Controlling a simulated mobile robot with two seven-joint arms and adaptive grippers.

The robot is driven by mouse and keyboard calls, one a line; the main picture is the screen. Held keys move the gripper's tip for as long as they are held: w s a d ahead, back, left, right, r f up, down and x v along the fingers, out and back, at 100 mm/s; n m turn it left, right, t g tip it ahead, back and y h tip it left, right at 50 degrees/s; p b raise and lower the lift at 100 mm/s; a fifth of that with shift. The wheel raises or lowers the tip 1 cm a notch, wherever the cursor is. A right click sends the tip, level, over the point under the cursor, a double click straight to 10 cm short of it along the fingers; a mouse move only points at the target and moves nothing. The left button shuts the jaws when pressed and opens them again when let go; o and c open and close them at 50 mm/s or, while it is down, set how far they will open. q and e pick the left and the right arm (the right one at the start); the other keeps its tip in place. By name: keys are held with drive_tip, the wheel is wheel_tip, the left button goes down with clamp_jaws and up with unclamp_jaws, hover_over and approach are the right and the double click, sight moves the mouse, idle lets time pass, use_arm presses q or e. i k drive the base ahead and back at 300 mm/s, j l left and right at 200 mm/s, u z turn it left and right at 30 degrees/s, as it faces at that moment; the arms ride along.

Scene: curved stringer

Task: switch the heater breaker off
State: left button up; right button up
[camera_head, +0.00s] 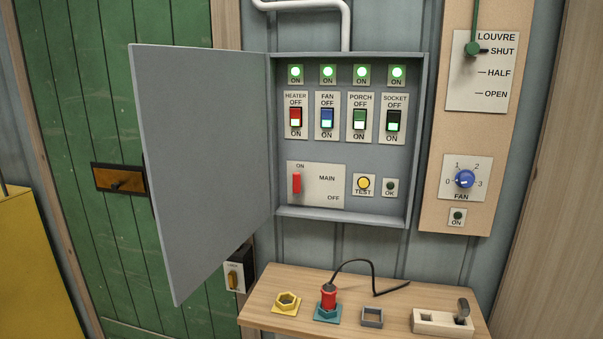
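The grey breaker box (342,218) hangs on the wall with its door (203,160) swung open to the left. The heater breaker (296,117) is the leftmost in the row, with a red upper part and a lit white lower part by the ON label. The green lamp (295,72) above it is lit. To its right are the fan breaker (327,118), porch breaker (360,119) and socket breaker (394,121), each under a lit green lamp. The red main lever (297,183) is up, near ON. Neither of my grippers shows in this view.
A wooden table (255,310) below holds a yellow ring (286,303), a red plug (328,297) with a black cable, a grey square frame (372,317) and a wooden block (430,321). A louvre lever and fan dial (465,179) are on the right panel.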

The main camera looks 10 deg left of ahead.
sight(295, 113)
drive_tip(key=j+z, duration=0.3)
drive_tip(key=j, duration=0.95)
drive_tip(key=j+z, duration=0.25)
drive_tip(key=j, duration=1)
drive_tip(key=k+l, duration=0.15)
drive_tip(key=k, duration=0.25)
